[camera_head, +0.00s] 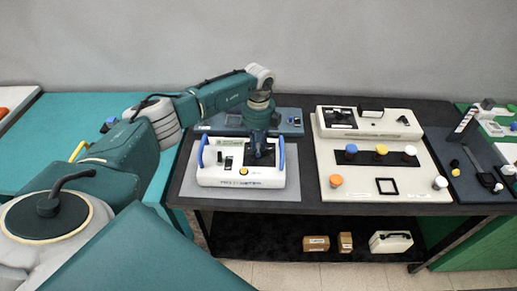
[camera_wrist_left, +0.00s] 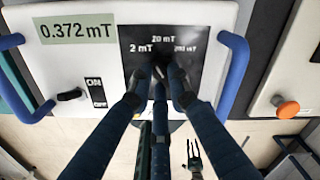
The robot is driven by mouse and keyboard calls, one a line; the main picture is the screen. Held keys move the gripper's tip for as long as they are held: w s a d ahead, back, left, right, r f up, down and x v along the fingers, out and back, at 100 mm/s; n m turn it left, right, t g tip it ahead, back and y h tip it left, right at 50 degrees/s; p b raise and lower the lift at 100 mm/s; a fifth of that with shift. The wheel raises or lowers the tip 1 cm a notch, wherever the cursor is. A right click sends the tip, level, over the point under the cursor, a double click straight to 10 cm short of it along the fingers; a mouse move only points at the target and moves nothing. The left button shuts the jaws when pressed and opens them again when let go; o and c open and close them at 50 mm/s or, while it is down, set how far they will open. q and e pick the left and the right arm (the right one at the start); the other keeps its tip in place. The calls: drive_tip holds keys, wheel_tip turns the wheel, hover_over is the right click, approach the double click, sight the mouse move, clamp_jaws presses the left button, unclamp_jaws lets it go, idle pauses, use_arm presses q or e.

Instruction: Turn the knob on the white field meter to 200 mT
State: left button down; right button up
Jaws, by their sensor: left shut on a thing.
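The white field meter (camera_head: 215,180) stands on a grey mat, with a blue handle on each side. In the left wrist view its display (camera_wrist_left: 76,31) reads 0.372 mT. Its black dial panel (camera_wrist_left: 208,66) carries the marks 2 mT at left, 20 mT at top middle and a smaller 200 mT mark at right. My left gripper (camera_head: 262,153) comes down from above onto this panel. In the left wrist view its fingertips (camera_wrist_left: 160,77) are shut on the knob, which they mostly hide; I cannot tell where it points.
A black switch (camera_wrist_left: 70,95) with ON and OFF labels is left of the panel. A white board (camera_head: 360,174) with coloured knobs stands to the right, a white instrument (camera_head: 345,131) behind it. A blue-grey device (camera_head: 290,124) is behind the meter. Boxes sit on the lower shelf.

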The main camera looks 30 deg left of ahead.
use_arm(q)
drive_tip(key=m+b, duration=0.2)
drive_tip(key=m, duration=0.2)
drive_tip(key=shift+w+a+f+m+b, duration=0.1)
drive_tip(key=shift+m+b, duration=0.2)
drive_tip(key=shift+b, duration=0.1)
drive_tip(key=m+b, duration=0.2)
drive_tip(key=m, duration=0.1)
drive_tip(key=shift+m, duration=0.3)
drive_tip(key=m+b, duration=0.2)
drive_tip(key=m, duration=0.2)
drive_tip(key=shift+w, duration=0.15)
drive_tip(key=shift+m+b, duration=0.6)
drive_tip(key=shift+m, duration=0.9)
drive_tip(key=c, duration=1.6)
unclamp_jaws()
drive_tip(key=shift+c, duration=0.2)
wheel_tip(320, 180, up, 12)
